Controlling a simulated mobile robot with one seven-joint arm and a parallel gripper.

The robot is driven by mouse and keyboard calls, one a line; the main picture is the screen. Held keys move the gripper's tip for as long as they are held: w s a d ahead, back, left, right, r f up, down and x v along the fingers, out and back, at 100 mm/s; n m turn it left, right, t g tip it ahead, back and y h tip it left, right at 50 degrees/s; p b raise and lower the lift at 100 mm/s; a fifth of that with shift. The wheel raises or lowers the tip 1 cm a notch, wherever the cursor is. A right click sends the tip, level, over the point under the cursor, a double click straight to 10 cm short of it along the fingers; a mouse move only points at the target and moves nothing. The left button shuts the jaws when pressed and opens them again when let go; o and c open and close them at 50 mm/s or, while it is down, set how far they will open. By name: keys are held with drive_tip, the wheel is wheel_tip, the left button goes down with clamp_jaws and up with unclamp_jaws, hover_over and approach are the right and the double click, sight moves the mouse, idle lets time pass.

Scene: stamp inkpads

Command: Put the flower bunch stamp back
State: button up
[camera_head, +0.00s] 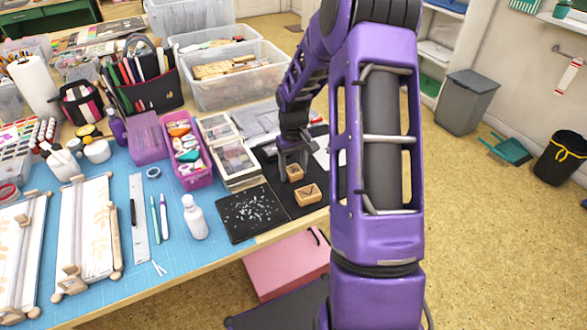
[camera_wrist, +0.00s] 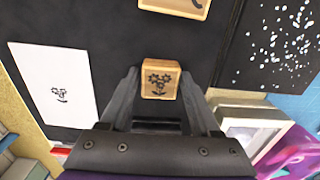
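The flower bunch stamp (camera_wrist: 160,80) is a small wooden block with a dark flower picture on top. It sits on the black mat, and it also shows in the head view (camera_head: 295,174). My gripper (camera_wrist: 160,76) points down over it, with one finger on each side of the block. The fingers look open, with narrow gaps to the block. In the head view my gripper (camera_head: 291,163) is partly hidden behind its own links. A white paper (camera_wrist: 55,85) with a printed flower bunch lies left of the stamp in the wrist view.
A second wooden stamp (camera_head: 308,194) lies close by on the mat. A black speckled sheet (camera_head: 250,213), a case with clear lids (camera_head: 228,153) and a purple bin of bottles (camera_head: 188,150) stand to the left. The table's front edge is near.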

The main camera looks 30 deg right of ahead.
sight(294, 169)
drive_tip(key=shift+o, duration=1)
wheel_tip(294, 169, up, 12)
drive_tip(key=p, duration=0.2)
drive_tip(key=shift+r, duration=0.2)
